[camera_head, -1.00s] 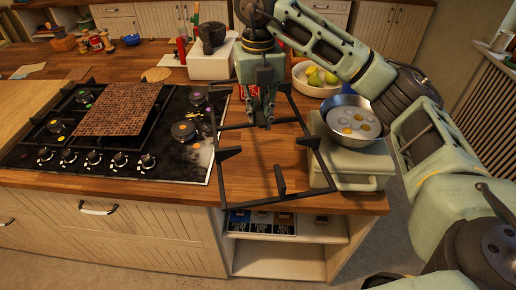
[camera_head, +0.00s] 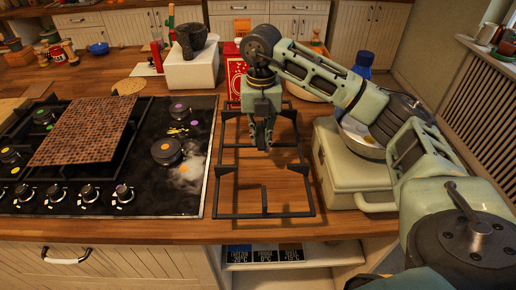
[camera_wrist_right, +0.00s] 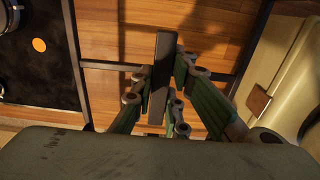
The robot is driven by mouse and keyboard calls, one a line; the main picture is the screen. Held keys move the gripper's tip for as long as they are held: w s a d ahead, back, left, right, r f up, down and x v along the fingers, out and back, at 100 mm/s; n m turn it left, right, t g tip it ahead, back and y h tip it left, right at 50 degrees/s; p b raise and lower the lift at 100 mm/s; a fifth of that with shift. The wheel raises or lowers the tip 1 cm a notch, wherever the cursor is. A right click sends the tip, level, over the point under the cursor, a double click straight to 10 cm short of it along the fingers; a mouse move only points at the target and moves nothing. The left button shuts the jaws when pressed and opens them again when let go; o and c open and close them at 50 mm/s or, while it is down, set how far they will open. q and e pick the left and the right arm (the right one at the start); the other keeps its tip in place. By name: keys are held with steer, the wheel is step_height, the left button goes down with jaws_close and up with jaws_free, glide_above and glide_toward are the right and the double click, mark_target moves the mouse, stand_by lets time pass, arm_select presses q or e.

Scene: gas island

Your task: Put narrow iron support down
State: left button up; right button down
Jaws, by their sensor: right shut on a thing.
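The narrow iron support (camera_head: 264,215) is a black rectangular frame with short inward prongs. In the head view it lies level over the wooden counter, just right of the stove; I cannot tell whether it touches the wood. My right gripper (camera_head: 262,138) points down at its far part and is shut on it. In the right wrist view, the fingers of my right gripper (camera_wrist_right: 160,92) are on either side of a dark bar of the support (camera_wrist_right: 160,70). My left gripper is not in view.
The black gas stove (camera_head: 185,200) with a brown mosaic board (camera_head: 85,128) on it is close on the left. A pale green box (camera_head: 345,165) with a metal bowl (camera_head: 358,138) stands close on the right. A red box (camera_head: 235,75) stands behind.

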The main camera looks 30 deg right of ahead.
steer(key=f, duration=0.2)
steer(key=f+p, duration=0.1)
steer(key=shift+s+f, duration=0.15)
steer(key=shift+s, duration=0.1)
steer(key=shift+w+f, duration=0.15)
steer(key=shift+f, duration=0.7)
step_height(320, 180, down, 3)
steer(key=shift+r+p, duration=0.15)
steer(key=shift+p, duration=0.35)
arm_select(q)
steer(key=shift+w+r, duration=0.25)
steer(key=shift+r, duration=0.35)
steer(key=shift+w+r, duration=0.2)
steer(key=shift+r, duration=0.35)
arm_select(e)
steer(key=c, duration=2.1)
jaws_free()
steer(key=shift+f, duration=0.2)
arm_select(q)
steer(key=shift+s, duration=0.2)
arm_select(e)
steer(key=o, duration=0.4)
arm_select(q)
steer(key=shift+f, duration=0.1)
arm_select(e)
steer(key=shift+r, duration=0.15)
